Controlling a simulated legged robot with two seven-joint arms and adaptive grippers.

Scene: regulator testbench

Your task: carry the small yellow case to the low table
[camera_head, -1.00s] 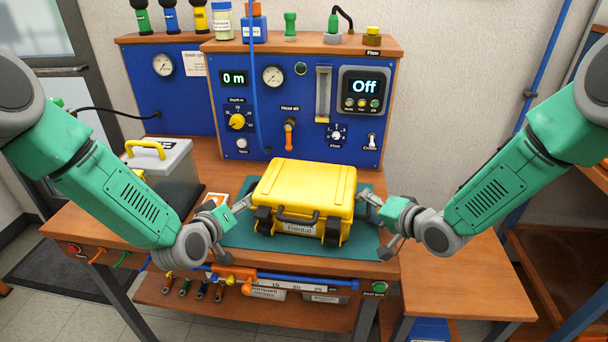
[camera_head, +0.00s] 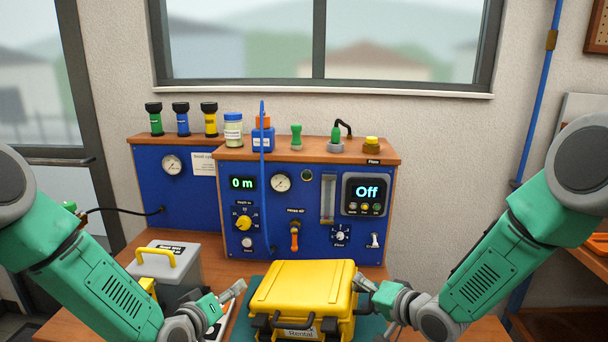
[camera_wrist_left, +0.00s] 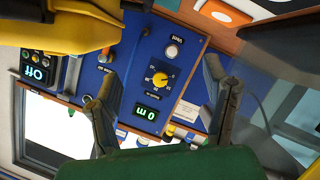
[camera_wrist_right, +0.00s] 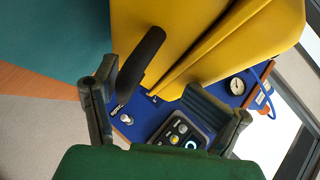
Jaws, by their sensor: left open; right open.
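The small yellow case (camera_head: 303,288), with black latches, a front handle and a "Rental" label, sits flat on the teal mat (camera_head: 374,327) on the bench. My left gripper (camera_head: 236,291) is open beside its left side; the left wrist view shows the case (camera_wrist_left: 60,32) at upper left, outside the fingers (camera_wrist_left: 160,105). My right gripper (camera_head: 364,283) is open at its right side. In the right wrist view the case (camera_wrist_right: 215,40) fills the top, and a black handle (camera_wrist_right: 140,66) reaches toward the gap between the fingers (camera_wrist_right: 160,108). I cannot tell whether the fingers touch the case.
A blue test panel (camera_head: 300,215) stands right behind the case. A grey box with a yellow handle (camera_head: 170,270) stands left of my left gripper. Bottles and knobs line the panel top. Part of a wooden surface (camera_head: 488,330) shows at lower right; I cannot tell if it is the low table.

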